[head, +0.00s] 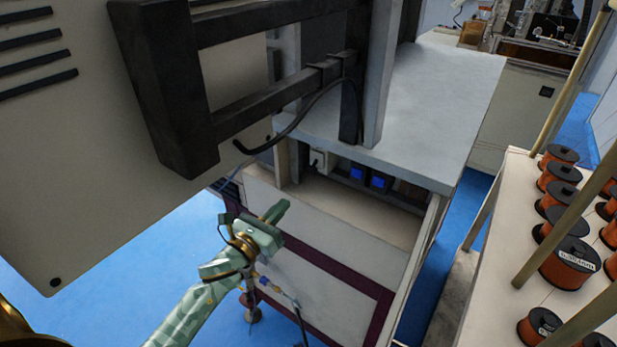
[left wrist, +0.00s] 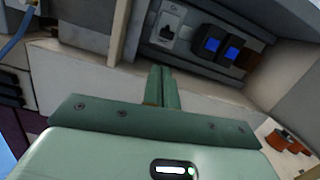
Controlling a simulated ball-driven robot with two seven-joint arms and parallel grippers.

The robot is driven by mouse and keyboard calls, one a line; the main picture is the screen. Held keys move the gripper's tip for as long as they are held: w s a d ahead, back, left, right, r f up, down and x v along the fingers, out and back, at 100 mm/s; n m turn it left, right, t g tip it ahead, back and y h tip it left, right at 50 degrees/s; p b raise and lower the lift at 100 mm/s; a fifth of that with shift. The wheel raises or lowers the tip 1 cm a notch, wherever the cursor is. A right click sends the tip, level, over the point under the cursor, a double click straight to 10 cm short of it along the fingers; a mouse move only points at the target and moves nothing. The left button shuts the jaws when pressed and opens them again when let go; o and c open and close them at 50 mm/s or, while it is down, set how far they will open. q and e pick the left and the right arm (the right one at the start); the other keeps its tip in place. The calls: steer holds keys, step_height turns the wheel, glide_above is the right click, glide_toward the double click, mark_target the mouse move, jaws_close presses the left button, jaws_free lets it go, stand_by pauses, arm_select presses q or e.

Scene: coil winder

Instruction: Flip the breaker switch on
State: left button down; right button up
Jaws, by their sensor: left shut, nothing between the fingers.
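The breaker switch (head: 321,160) is a small pale box with a dark mark, in the shelf recess under the grey top of the cabinet. In the left wrist view it is a light grey plate with a small lever (left wrist: 170,28); I cannot tell which way the lever is set. My left gripper (head: 280,208) is in front of the cabinet, lower and left of the switch and apart from it. Its green fingers (left wrist: 160,75) are shut and empty, pointing toward the recess below the switch. My right gripper is not in view.
Two blue-lit displays (head: 367,178) sit right of the switch. A pale post (left wrist: 127,30) stands left of it. A black frame with a cable (head: 290,135) hangs above. A rack of copper wire spools (head: 569,262) stands at right. Blue floor (head: 100,270) is open at left.

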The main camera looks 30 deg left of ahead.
arm_select(q)
steer(key=shift+d+m, duration=0.1)
steer(key=shift+m, duration=0.6)
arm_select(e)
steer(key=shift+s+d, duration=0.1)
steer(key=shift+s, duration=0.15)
arm_select(q)
steer(key=shift+r, duration=0.1)
steer(key=w, duration=0.3)
steer(key=w+d+r, duration=0.1)
steer(key=w, duration=0.5)
steer(key=shift+w+d+r, duration=0.15)
steer(key=shift+w, duration=0.2)
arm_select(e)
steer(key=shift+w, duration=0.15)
